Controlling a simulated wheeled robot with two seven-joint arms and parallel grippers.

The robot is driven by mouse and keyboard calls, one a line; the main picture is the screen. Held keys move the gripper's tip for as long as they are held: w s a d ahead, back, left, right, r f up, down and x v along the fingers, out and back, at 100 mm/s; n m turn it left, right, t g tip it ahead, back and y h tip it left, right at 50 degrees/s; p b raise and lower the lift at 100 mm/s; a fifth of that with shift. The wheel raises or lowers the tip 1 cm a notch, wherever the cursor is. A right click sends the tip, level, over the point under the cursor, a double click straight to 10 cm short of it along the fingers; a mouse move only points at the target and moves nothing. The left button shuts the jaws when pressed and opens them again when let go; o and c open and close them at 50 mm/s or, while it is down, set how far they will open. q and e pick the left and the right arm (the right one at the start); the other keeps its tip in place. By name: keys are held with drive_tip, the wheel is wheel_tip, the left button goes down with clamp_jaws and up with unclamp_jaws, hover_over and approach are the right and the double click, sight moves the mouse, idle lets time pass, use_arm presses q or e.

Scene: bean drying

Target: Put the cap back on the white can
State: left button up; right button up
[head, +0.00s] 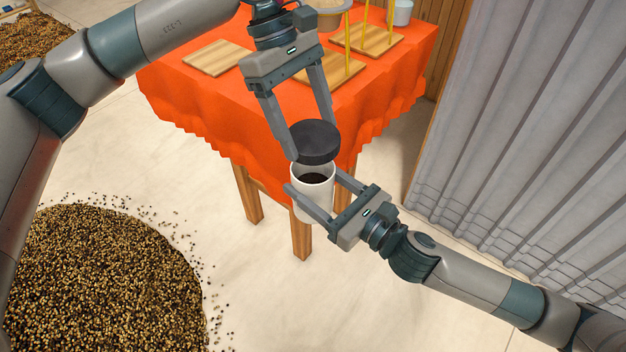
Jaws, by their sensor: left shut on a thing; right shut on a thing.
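The white can (313,196) is upright in my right gripper (318,196), which is shut around its sides. The can's top is open and its inside looks dark. My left gripper (313,140) points down from above and is shut on the round black cap (316,138). The cap is over the can, set slightly towards its far side in the picture, and looks a little tilted. A small gap shows between the cap and the can's near rim; whether they touch at the back is hidden.
A table with an orange cloth (190,95) stands behind, with wooden boards (218,57), yellow sticks (364,25), a bowl and a grey cup (403,12). A large heap of beans (100,285) lies on the floor at left. A grey curtain (530,130) hangs at right. Floor below the can is clear.

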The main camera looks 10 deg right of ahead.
use_arm(q)
drive_tip(key=shift+f, duration=2)
drive_tip(key=shift+f, duration=0.9)
drive_tip(key=shift+f, duration=0.5)
